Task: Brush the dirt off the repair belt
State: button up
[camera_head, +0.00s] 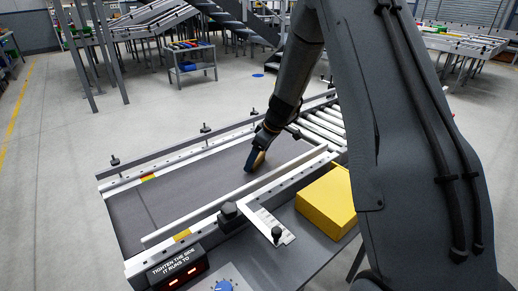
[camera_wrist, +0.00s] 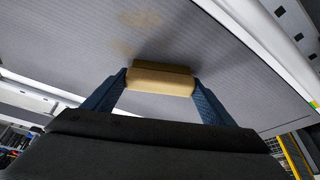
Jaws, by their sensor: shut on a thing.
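The grey repair belt (camera_head: 190,182) lies flat between the side rails of a conveyor in the head view, and its ribbed surface (camera_wrist: 70,40) fills much of the wrist view. My gripper (camera_head: 254,160) is over the belt's right part, pointing down. Its blue fingers are shut on a tan brush (camera_wrist: 160,80) with a darker brown strip along its far side. The brush is at or very near the belt; I cannot tell whether it touches. Faint tan dirt smudges (camera_wrist: 141,19) show on the belt beyond the brush. In the head view I cannot make out the dirt.
A pale bar (camera_head: 235,200) runs along the belt's near side. A yellow box (camera_head: 326,202) and a metal bracket (camera_head: 266,222) with dark knobs sit in front. Rollers (camera_head: 320,128) continue at the right. A dark sign box (camera_head: 178,270) stands at the near left corner.

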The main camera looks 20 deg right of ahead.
jog(key=shift+s+a, duration=0.35)
jog(key=shift+a, duration=0.4)
jog(key=r, duration=0.2)
jog(key=r+p, duration=0.1)
jog(key=shift+s+a+r, duration=0.2)
jog(key=shift+a, duration=0.05)
jog(key=shift+r+p, duration=1.1)
jog(key=shift+r, duration=1.3)
